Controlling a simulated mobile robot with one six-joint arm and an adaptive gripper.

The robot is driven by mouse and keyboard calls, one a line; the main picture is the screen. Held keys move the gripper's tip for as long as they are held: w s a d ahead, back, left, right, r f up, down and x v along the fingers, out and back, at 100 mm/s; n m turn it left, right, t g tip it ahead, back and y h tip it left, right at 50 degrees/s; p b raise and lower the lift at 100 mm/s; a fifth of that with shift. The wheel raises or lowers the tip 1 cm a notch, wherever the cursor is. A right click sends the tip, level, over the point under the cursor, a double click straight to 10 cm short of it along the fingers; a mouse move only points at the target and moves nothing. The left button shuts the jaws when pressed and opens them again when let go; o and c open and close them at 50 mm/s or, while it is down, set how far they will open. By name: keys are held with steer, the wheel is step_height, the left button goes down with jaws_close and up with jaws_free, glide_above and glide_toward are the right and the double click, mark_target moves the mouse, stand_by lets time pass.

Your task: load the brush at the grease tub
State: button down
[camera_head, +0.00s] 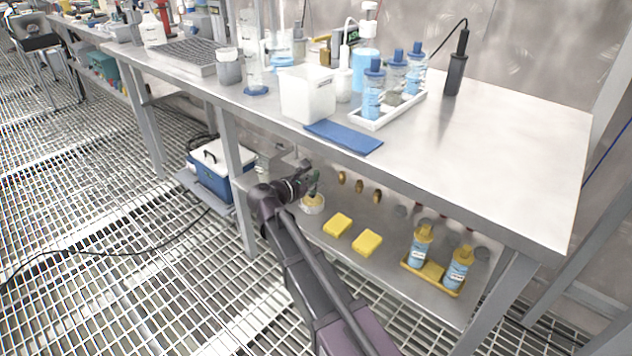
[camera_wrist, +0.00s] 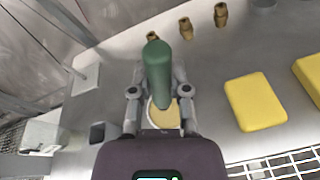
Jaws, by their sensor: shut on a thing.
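My gripper (camera_wrist: 159,91) is shut on the brush, whose thick green handle (camera_wrist: 157,70) stands up between the fingers in the wrist view. The grease tub (camera_head: 313,206) is a small white round tub with yellowish grease on the lower shelf. In the wrist view the grease (camera_wrist: 166,116) shows just below the handle, between the fingers. In the head view my gripper (camera_head: 308,182) is right above the tub. The bristles are hidden, so I cannot tell whether they touch the grease.
Yellow sponges (camera_head: 338,224) lie right of the tub, with brass fittings (camera_head: 359,187) behind. A yellow tray (camera_head: 432,271) with blue bottles stands farther right. The bench top (camera_head: 500,150) overhangs the shelf, and a bench leg (camera_head: 238,185) stands left of my gripper.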

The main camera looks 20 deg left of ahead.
steer(key=shift+f+b, duration=0.7)
stand_by(2.3)
steer(key=shift+r, duration=0.1)
steer(key=shift+r+p, duration=3.45)
steer(key=shift+p, duration=0.1)
steer(key=shift+s, duration=0.25)
